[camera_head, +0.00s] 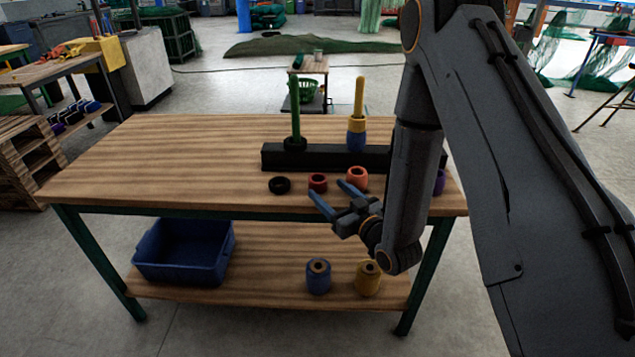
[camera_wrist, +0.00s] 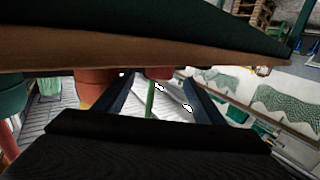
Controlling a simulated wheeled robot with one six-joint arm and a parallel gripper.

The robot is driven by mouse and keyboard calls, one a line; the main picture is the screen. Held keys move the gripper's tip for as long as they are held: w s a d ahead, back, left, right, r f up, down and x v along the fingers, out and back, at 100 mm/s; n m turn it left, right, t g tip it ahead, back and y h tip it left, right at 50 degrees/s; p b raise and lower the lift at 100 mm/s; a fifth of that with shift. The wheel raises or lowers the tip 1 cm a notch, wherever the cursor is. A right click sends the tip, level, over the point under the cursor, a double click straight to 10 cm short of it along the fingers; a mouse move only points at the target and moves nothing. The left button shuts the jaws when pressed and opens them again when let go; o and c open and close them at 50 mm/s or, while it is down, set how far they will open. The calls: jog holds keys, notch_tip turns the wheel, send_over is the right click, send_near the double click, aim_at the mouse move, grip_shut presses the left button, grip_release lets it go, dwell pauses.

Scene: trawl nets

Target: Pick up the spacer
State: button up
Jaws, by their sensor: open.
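A flat black ring (camera_head: 279,185) lies on the tabletop near its front edge and looks most like the spacer. A dark red ring (camera_head: 317,182) and a taller orange ring (camera_head: 357,179) stand to its right. My gripper (camera_head: 330,190) is open and empty, at the front edge of the table, its blue fingers pointing toward the red and orange rings. In the wrist view, which looks upside down, my gripper (camera_wrist: 155,80) has the red ring (camera_wrist: 160,73) near its fingertips and the orange ring (camera_wrist: 95,87) to the left. I cannot make out the black ring there.
A dark rack (camera_head: 210,155) is not at this spot; the black block (camera_head: 320,158) behind the rings carries a green peg (camera_head: 295,115) and a yellow-and-blue stack (camera_head: 357,130). A purple piece (camera_head: 439,182) shows beside my arm. Below are a blue bin (camera_head: 185,250) and two spools (camera_head: 318,276). The tabletop's left is clear.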

aim_at(323, 185)
jog(key=p+x, duration=0.1)
jog(key=x, duration=0.5)
jog(key=shift+w+a, duration=0.2)
jog(key=shift+w, duration=0.15)
jog(key=c, duration=1.2)
jog(key=shift+o, duration=0.2)
jog(key=shift+r, duration=0.1)
notch_tip(323, 185, up, 10)
jog(key=b, duration=0.1)
